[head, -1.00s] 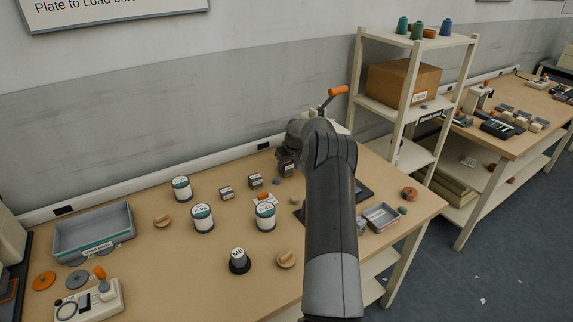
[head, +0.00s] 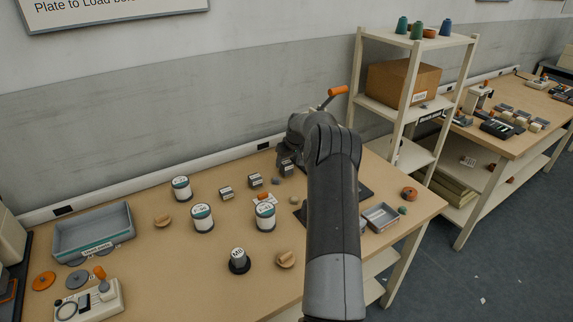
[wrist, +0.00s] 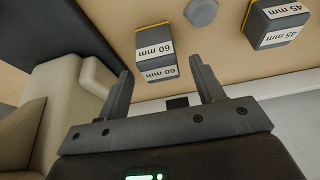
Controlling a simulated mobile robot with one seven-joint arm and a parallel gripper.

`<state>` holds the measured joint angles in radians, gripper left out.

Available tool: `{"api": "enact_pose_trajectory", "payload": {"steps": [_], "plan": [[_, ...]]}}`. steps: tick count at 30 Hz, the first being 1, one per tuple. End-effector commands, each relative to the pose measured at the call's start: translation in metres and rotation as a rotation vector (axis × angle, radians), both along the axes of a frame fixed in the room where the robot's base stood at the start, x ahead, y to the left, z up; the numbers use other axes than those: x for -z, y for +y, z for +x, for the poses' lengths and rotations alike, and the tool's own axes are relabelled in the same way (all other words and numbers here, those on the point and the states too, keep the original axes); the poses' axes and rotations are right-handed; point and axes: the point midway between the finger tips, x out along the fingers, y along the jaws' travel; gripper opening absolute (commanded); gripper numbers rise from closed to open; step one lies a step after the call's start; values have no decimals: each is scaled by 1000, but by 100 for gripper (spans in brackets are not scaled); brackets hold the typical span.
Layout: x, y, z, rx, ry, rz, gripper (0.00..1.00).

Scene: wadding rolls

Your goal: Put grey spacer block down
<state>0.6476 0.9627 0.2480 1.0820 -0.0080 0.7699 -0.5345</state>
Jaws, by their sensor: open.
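A grey spacer block labelled 60 mm (wrist: 157,50) stands on the table in the wrist view, just beyond my fingertips and in line with the gap between them. My gripper (wrist: 163,78) is open, with a finger on either side of that gap and nothing visibly held. In the head view the labelled block (head: 287,168) shows just below my gripper (head: 288,153), which is partly hidden by my arm. Another grey block, labelled 45 mm (wrist: 275,25), stands to the right in the wrist view, apart from my fingers.
A grey hexagonal piece (wrist: 200,12) lies between the blocks. A cream body (wrist: 70,95) stands close on the left in the wrist view. Labelled spools (head: 265,217), a grey tray (head: 95,236) and a small metal tray (head: 381,217) share the table.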

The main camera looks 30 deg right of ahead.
Motion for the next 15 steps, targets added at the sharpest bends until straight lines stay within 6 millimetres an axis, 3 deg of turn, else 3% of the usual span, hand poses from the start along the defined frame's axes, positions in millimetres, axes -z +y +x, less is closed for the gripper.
{"api": "enact_pose_trajectory", "payload": {"steps": [6,15], "plan": [[-45,-1,-18,1,-2,-2,62],[-83,0,-34,1,-1,-1,62]]}}
